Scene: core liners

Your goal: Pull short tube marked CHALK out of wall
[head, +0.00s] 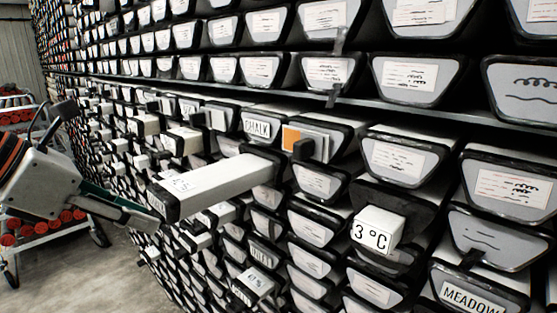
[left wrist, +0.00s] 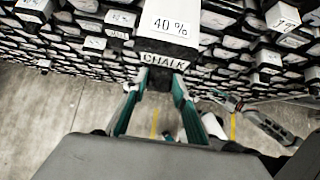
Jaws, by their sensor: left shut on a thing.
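A pale tube (head: 222,182) with a black-rimmed end sticks far out of the wall of liners in the head view. In the left wrist view the tube (left wrist: 163,58) carries a "CHALK" strip on its end and a "40 %" label above it. My left gripper (head: 148,218) is at this end, coming from the left. In the wrist view the gripper's teal fingers (left wrist: 155,85) are shut on the dark handle below the CHALK strip. The tube's inner end is hidden at the wall.
An orange and white block (head: 308,141) and a "3 °C" tube (head: 377,229) jut out to the right. A cart with red-ended tubes (head: 50,231) stands left. Bare floor (head: 118,268) lies below.

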